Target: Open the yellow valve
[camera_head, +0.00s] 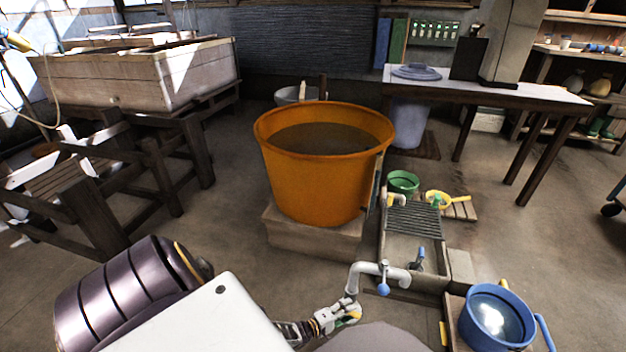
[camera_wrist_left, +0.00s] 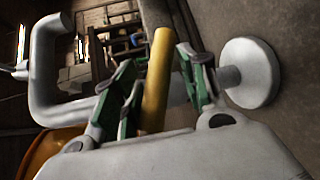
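The yellow valve (camera_wrist_left: 157,80) shows in the left wrist view as a yellow bar-like handle in front of a grey pipe (camera_wrist_left: 45,60) with a round flange. My left gripper (camera_wrist_left: 160,60) has its green-lined fingers on either side of the handle, with gaps visible, so it looks open and not clamped. In the head view my left gripper (camera_head: 335,318) is low in the middle, near the lower end of a bent white pipe (camera_head: 372,268). The valve is mostly hidden there. My right gripper is not in view.
A blue-handled tap (camera_head: 383,288) sits on the same pipe, just right of my gripper. A large orange tub (camera_head: 310,180) stands behind on a block. A stone sink (camera_head: 402,256) and a blue bucket (camera_head: 495,318) are to the right.

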